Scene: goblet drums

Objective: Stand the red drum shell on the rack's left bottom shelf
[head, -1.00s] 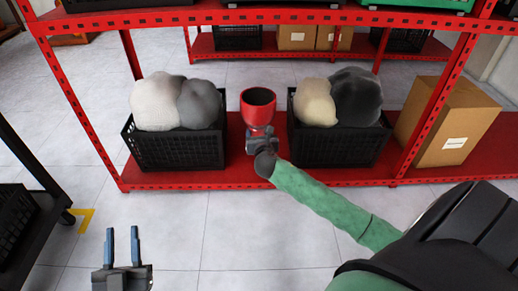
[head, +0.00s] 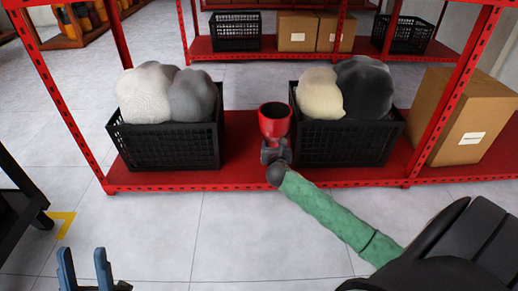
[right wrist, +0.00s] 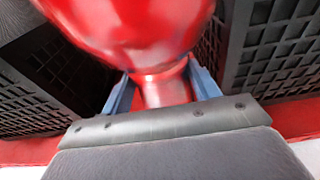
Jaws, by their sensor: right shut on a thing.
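The red drum shell (head: 274,128) is a goblet with a wide dark open mouth, upright in the head view. My right gripper (head: 275,152) is shut on its narrow neck; in the right wrist view the blue fingers flank the red neck (right wrist: 165,90) below the wide bowl. The shell is over the rack's red bottom shelf (head: 240,165), in the gap between two black crates and close to the right one. Its foot is hidden, so I cannot tell whether it touches the shelf. My left gripper (head: 85,268) is open and empty over the floor at lower left.
A left black crate (head: 165,146) and a right black crate (head: 345,145) hold rounded, pale and dark bundles. Bare shelf shows left of the shell. A cardboard box (head: 462,115) stands further right. Red rack posts (head: 60,95) rise at both sides. A dark cart stands at far left.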

